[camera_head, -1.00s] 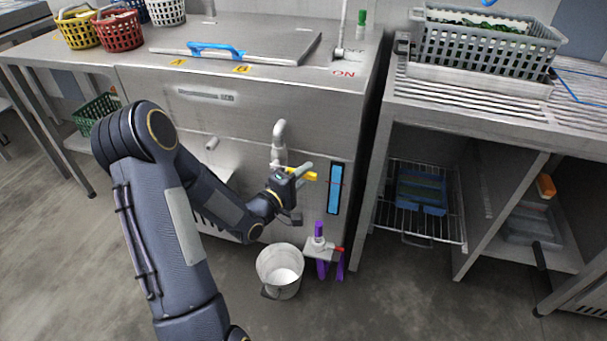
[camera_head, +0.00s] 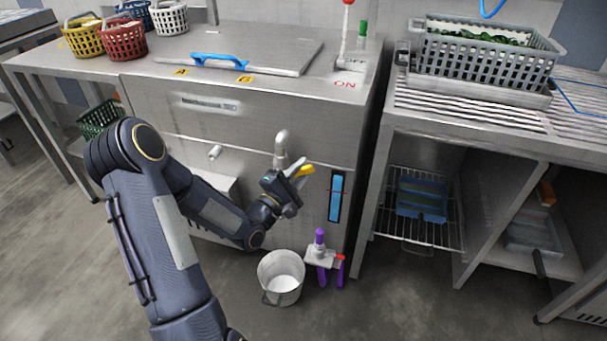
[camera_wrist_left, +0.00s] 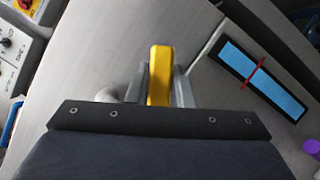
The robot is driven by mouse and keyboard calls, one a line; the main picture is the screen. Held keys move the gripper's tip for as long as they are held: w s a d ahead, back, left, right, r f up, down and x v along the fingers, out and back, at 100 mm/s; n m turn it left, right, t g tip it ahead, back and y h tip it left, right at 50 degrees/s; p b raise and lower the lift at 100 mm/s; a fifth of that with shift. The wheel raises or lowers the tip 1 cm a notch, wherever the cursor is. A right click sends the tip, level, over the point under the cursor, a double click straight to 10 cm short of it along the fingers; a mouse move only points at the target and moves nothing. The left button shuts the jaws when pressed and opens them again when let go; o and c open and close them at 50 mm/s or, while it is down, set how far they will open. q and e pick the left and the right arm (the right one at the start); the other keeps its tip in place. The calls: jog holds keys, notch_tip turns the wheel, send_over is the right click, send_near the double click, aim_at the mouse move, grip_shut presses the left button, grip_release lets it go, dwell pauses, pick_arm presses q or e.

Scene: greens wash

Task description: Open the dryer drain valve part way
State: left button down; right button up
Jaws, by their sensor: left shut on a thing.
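The dryer (camera_head: 250,125) is a large steel cabinet. Its drain valve has a yellow lever handle (camera_head: 304,170) on the front, below a grey bent pipe (camera_head: 281,147). My left gripper (camera_head: 297,174) is shut on the yellow handle, which tilts up to the right in the head view. In the left wrist view the yellow handle (camera_wrist_left: 160,75) stands between the two grey fingers (camera_wrist_left: 162,90). The valve body is mostly hidden behind my gripper. A blue level gauge (camera_head: 336,197) with a red mark is to the right of the handle. My right gripper is not in view.
A white bucket (camera_head: 281,277) stands on the floor below the pipe. A steel rack table (camera_head: 470,110) with a grey basket (camera_head: 485,55) stands right of the dryer.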

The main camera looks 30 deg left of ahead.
pick_arm(q)
jog(key=shift+s+a+r+n+t+y, duration=0.1)
jog(key=shift+a+r+n+t+y, duration=0.15)
jog(key=shift+n, duration=0.35)
jog(key=shift+a+r+n+t+y, duration=0.2)
jog(key=shift+r+n, duration=0.1)
jog(key=shift+n, duration=0.3)
jog(key=c, duration=1.3)
grip_release()
jog(key=p+v, duration=0.1)
jog(key=v, duration=0.6)
jog(key=shift+s, duration=0.4)
